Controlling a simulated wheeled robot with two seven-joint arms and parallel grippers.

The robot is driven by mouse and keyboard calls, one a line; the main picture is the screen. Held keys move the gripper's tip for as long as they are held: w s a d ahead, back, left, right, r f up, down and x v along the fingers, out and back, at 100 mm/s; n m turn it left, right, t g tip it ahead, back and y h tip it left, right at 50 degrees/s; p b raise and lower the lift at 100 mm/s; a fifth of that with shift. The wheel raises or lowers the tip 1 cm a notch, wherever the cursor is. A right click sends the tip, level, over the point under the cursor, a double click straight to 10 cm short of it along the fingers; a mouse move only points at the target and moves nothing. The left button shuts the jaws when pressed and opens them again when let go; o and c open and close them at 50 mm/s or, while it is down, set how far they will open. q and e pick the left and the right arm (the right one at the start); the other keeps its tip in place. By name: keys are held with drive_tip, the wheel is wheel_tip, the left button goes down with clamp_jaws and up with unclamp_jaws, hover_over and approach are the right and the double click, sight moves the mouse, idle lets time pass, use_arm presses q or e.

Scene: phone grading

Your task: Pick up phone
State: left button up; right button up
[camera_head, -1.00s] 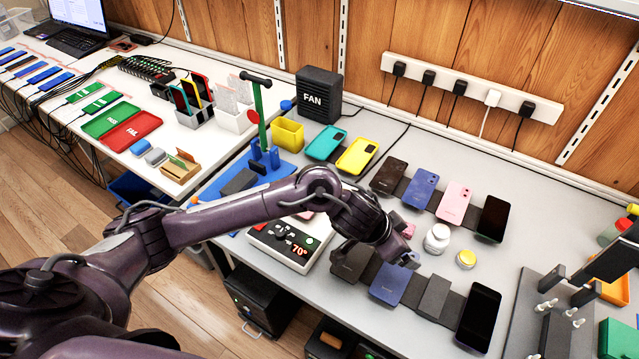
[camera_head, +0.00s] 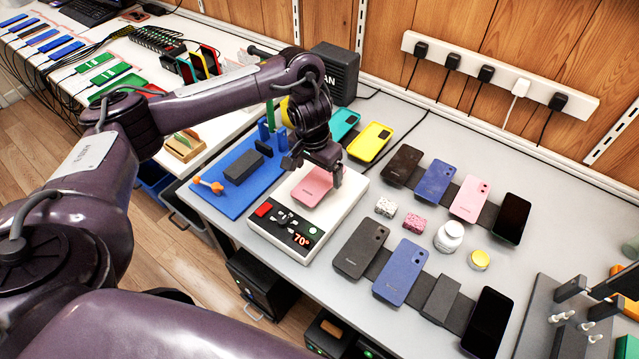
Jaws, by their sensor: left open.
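A pink phone (camera_head: 312,187) lies on the white heating plate (camera_head: 347,203), whose display reads 70°. My left gripper (camera_head: 313,177) is right above the pink phone, pointing down, with its jaws open near the phone's upper part. I cannot tell whether the fingers touch it. Other phones lie on dark strips to the right: a dark brown one (camera_head: 402,165), a blue one (camera_head: 435,182), a second pink one (camera_head: 470,198) and a black one (camera_head: 511,217) at the back, and a dark grey one (camera_head: 361,248), a blue one (camera_head: 401,272) and a black one (camera_head: 486,318) in front. My right gripper is not in view.
A blue mat (camera_head: 222,200) with tools lies left of the plate. Yellow (camera_head: 371,141) and teal (camera_head: 343,122) cases lie behind it. A white jar (camera_head: 448,236), a yellow-lidded jar (camera_head: 479,260) and small sponges (camera_head: 414,220) stand between the phone rows. A fan box (camera_head: 337,70) stands at the back.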

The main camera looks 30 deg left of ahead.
sight(319, 182)
use_arm(q)
wheel_tip(319, 182, down, 2)
drive_tip(key=shift+w+f, duration=0.15)
drive_tip(key=shift+f, duration=0.05)
drive_tip(key=c, duration=0.9)
drive_tip(key=shift+r, duration=0.1)
drive_tip(key=shift+c, duration=1.2)
